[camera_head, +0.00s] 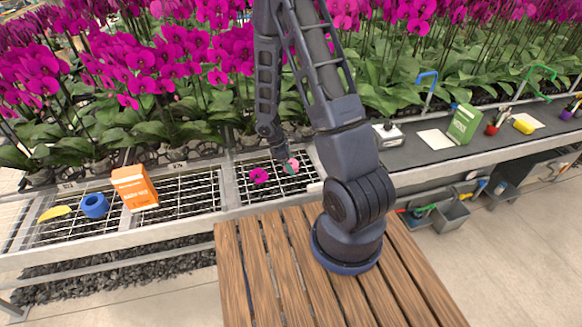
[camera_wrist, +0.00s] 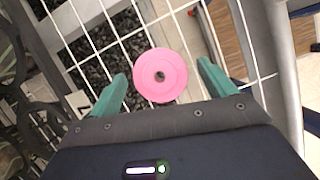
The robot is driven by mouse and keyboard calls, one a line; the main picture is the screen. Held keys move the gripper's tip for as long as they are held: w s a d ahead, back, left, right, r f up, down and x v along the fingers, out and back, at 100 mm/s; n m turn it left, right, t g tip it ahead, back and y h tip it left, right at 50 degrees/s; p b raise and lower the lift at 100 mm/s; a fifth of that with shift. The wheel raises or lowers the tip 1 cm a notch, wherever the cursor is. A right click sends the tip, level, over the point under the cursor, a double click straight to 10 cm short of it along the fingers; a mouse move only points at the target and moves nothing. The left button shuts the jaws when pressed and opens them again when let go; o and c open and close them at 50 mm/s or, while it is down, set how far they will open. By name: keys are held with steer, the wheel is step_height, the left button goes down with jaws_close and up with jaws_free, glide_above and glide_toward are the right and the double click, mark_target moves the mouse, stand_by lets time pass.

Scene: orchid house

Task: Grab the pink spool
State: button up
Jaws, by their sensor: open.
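The pink spool (camera_head: 294,167) is by my gripper at the wire mesh bench, partly hidden by a finger in the head view. In the wrist view the spool (camera_wrist: 160,56) is a round pink disc with a dark centre hole, seen face on over the mesh. My gripper (camera_wrist: 162,72) is open, with a green finger on each side of the spool and a visible gap on both sides. In the head view my gripper (camera_head: 286,163) points down at the mesh. Whether the fingertips reach down to the spool's height, I cannot tell.
A magenta flower (camera_head: 259,176) lies on the mesh left of the spool. An orange box (camera_head: 134,188), a blue ring-shaped object (camera_head: 95,206) and a yellow object (camera_head: 54,213) are further left. Orchids (camera_head: 185,65) stand densely behind. A metal bench rim (camera_head: 190,222) runs along the front.

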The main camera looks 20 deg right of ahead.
steer(key=c, duration=1.1)
